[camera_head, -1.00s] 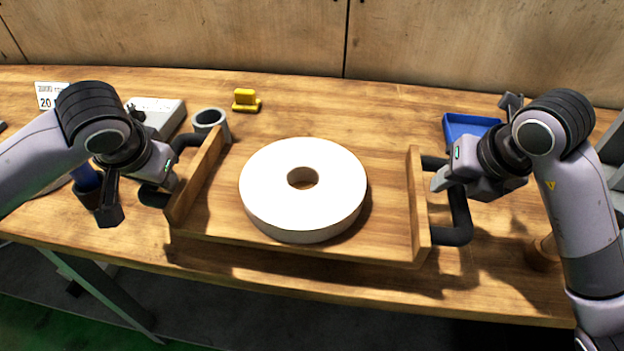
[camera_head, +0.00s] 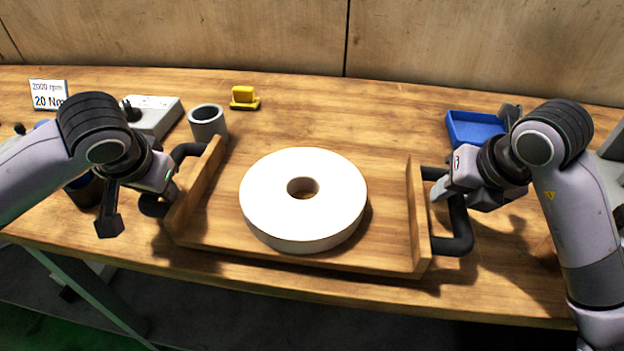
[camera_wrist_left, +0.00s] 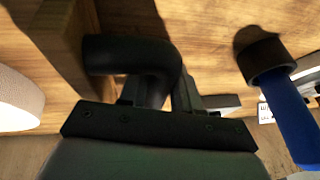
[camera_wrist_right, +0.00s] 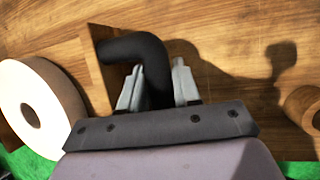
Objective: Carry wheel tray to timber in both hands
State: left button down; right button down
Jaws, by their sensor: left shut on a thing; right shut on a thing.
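The wooden wheel tray (camera_head: 385,255) is in the middle of the head view, with raised end walls and black handles. A thick white grinding wheel (camera_head: 303,205) lies flat on it. My left gripper (camera_head: 165,192) is shut on the left handle (camera_wrist_left: 125,52), at the tray's left end. My right gripper (camera_head: 440,190) is shut on the right handle (camera_head: 461,225); the right wrist view shows its fingers (camera_wrist_right: 157,88) either side of the bar. A shadow shows below the tray's front edge, and the tray looks slightly above the table. I cannot make out the timber.
Behind the tray on the wooden table (camera_head: 330,110) are a grey cup (camera_head: 207,122), a grey box (camera_head: 155,115), a yellow block (camera_head: 243,97) and a blue bin (camera_head: 472,130). A sign (camera_head: 48,95) stands far left. A blue-handled tool (camera_wrist_left: 290,115) is beside my left gripper.

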pick_arm(q)
jog(key=shift+w+a+f+b, duration=0.1)
jog(key=shift+f+b, duration=0.35)
jog(key=shift+b, duration=0.1)
pick_arm(e)
jog(key=shift+w+d+f, duration=0.1)
jog(key=shift+f, duration=0.4)
pick_arm(q)
jog(key=c, duration=1)
grip_release()
jog(key=shift+f, duration=0.2)
jog(key=shift+c, duration=0.2)
pick_arm(e)
jog(key=c, duration=1)
grip_release()
jog(key=shift+f, duration=0.15)
jog(key=shift+c, duration=0.2)
pick_arm(q)
jog(key=shift+o, duration=1.3)
jog(key=shift+s, duration=0.2)
pick_arm(e)
jog(key=shift+o, duration=1.2)
pick_arm(q)
jog(key=shift+r, duration=0.1)
